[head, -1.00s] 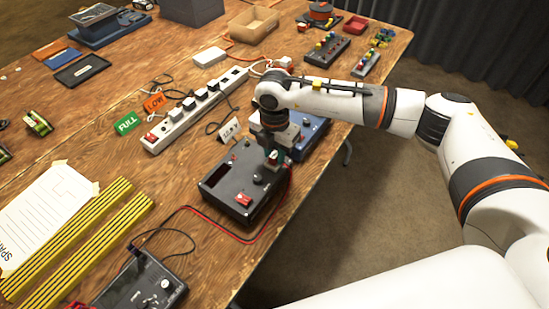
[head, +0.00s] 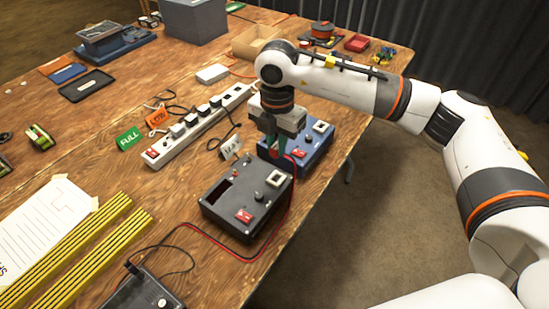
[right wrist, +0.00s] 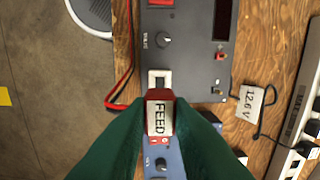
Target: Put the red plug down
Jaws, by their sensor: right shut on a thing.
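My right gripper (head: 276,150) is shut on the red plug. In the right wrist view, the red plug (right wrist: 159,113) carries a white FEED label and sits between the green fingers of the gripper (right wrist: 160,122). It hangs above the tabletop, over the gap between the black box (head: 228,208) and the blue box (head: 316,146). The white-framed socket (head: 278,178) of the black box is uncovered and also shows just beyond the plug in the right wrist view (right wrist: 159,75). A red cable (head: 291,203) runs down past the black box. My left gripper is out of view.
A white power strip (head: 190,132) with several plugs lies left of the boxes, near a small white 12.6 V tag (head: 230,149). Yellow-black strips (head: 110,250) lie at the lower left. Bare wood shows left of the black box. The table edge runs close on its right.

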